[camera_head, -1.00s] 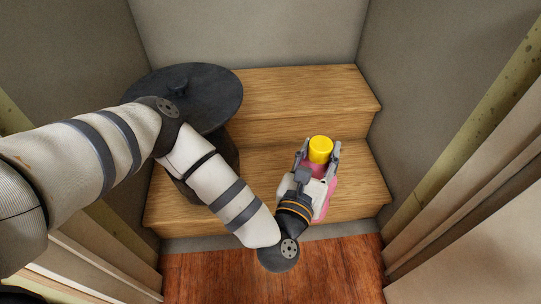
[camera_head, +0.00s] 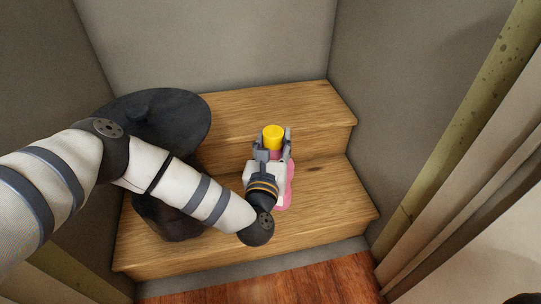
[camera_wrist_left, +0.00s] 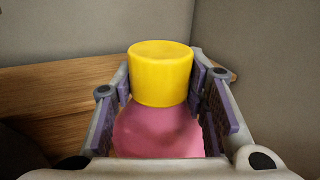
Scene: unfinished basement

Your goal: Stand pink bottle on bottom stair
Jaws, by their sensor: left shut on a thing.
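The pink bottle (camera_head: 288,190) with a yellow cap (camera_head: 273,138) is roughly upright over the bottom stair (camera_head: 335,200). My left gripper (camera_head: 273,146) is shut on it just below the cap, with a finger on each side. The left wrist view shows the pink body (camera_wrist_left: 158,132) between the fingers and the yellow cap (camera_wrist_left: 160,75) above them. The bottle's base is partly hidden by my left wrist, so I cannot tell whether it touches the stair. My right gripper is not in view.
A black round-topped object (camera_head: 175,110) stands on the left of the stairs, behind my left arm. The upper stair (camera_head: 300,100) rises behind the bottle. Grey walls enclose the stairs. The bottom stair is clear right of the bottle.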

